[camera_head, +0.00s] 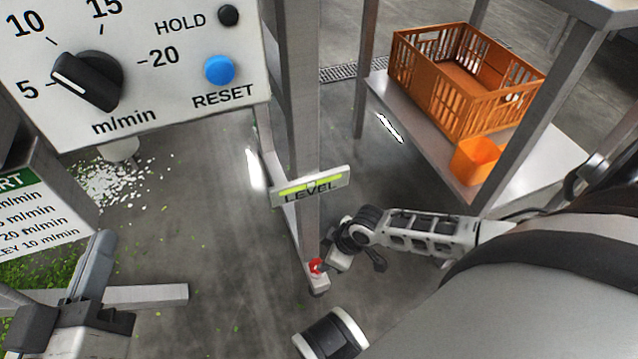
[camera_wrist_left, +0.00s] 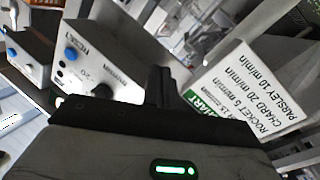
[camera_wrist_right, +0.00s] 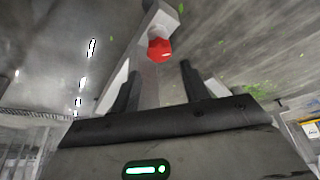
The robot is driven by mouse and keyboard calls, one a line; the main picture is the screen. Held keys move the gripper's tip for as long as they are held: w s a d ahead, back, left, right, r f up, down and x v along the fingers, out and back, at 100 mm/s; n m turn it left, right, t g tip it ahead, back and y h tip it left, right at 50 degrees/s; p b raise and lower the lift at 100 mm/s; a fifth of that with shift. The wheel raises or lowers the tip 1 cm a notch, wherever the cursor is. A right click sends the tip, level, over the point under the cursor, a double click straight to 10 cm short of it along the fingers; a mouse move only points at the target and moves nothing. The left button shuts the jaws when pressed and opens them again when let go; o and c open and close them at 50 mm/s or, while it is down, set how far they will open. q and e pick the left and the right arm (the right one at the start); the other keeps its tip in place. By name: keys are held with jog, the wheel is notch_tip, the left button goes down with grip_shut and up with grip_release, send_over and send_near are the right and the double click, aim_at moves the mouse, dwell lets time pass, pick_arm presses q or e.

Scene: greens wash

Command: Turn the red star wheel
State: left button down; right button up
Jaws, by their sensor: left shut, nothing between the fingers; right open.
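The red star wheel (camera_head: 316,266) sits low on the foot of a grey metal post, below the LEVEL gauge (camera_head: 312,187). In the right wrist view the red wheel (camera_wrist_right: 160,49) lies ahead of the fingertips, roughly in line with the gap between them. My right gripper (camera_head: 328,264) is open beside the wheel; its fingers (camera_wrist_right: 158,75) have nothing between them, and contact with the wheel cannot be made out. My left gripper (camera_head: 103,240) is shut and empty at the lower left, away from the wheel. Its closed fingers (camera_wrist_left: 160,85) also show in the left wrist view.
A control panel (camera_head: 180,110) with a black knob and blue button fills the upper left. A green-headed chart (camera_head: 38,210) stands below it. An orange crate (camera_head: 400,65) and small orange bin (camera_head: 470,160) rest on a low shelf at the right. Leaf scraps litter the floor.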

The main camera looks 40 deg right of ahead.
aim_at(317, 264)
jog(key=b+x, duration=0.3)
jog(key=x, duration=0.3)
jog(key=shift+f, duration=0.15)
jog(key=shift+w+f, duration=0.1)
jog(key=shift+f, duration=0.05)
jog(key=c, duration=0.7)
pick_arm(q)
notch_tip(317, 264, up, 8)
jog(key=m+t+h, duration=0.3)
jog(key=m+h, duration=0.1)
jog(key=m, duration=0.3)
jog(key=shift+w+a+t, duration=0.3)
jog(key=shift+t, duration=0.1)
